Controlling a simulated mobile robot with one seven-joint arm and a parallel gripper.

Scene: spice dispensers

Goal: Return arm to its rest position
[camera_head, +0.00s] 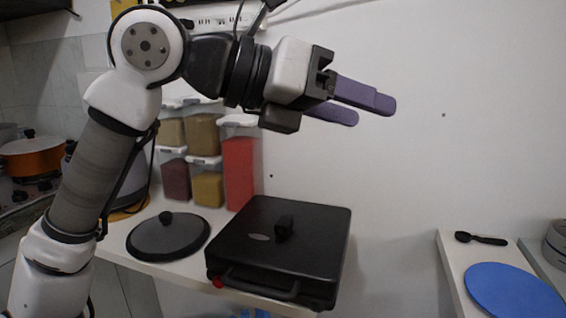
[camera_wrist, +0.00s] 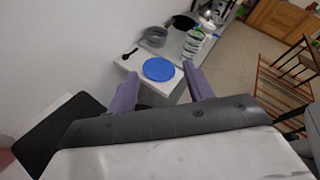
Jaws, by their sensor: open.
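My gripper (camera_head: 357,105) is open and empty, raised high in front of the white wall, its two purple fingers pointing right. It is above and to the right of a black case-like appliance and touches nothing. In the wrist view my gripper (camera_wrist: 158,88) shows its two purple fingers spread apart with nothing between them. My arm rises from the lower left of the head view and bends over at the top.
The black appliance (camera_head: 255,262) and a dark round lid (camera_head: 168,237) sit on the white counter. Several spice dispensers (camera_head: 239,172) stand behind. A blue disc (camera_head: 512,292) and black spoon (camera_head: 481,239) lie on the right counter. An orange pot (camera_head: 32,157) stands far left.

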